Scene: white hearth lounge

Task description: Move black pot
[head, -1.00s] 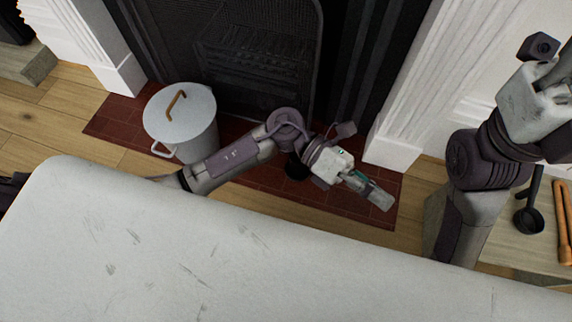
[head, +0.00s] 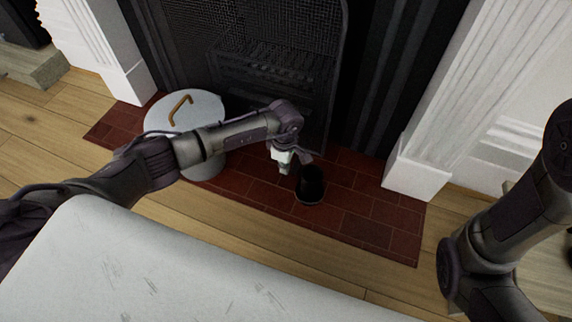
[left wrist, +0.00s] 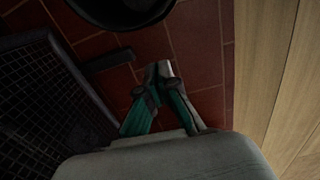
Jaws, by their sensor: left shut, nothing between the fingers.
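The black pot (head: 311,188) stands upright on the red brick hearth, in front of the fireplace, in the head view. A dark round form, which looks like the pot (left wrist: 118,8), is cut off by the top edge of the left wrist view. My left gripper (head: 285,171) hangs just left of the pot, pointing down and apart from it. In the left wrist view its fingertips (left wrist: 162,68) are together and empty over the bricks. My right arm shows at the right of the head view, but its gripper is out of frame.
A large grey lidded pot (head: 207,167) stands on the hearth to the left, partly behind my left arm. The fireplace grate (head: 265,70) is behind. A white pillar base (head: 415,178) stands at right. The bricks right of the black pot are clear.

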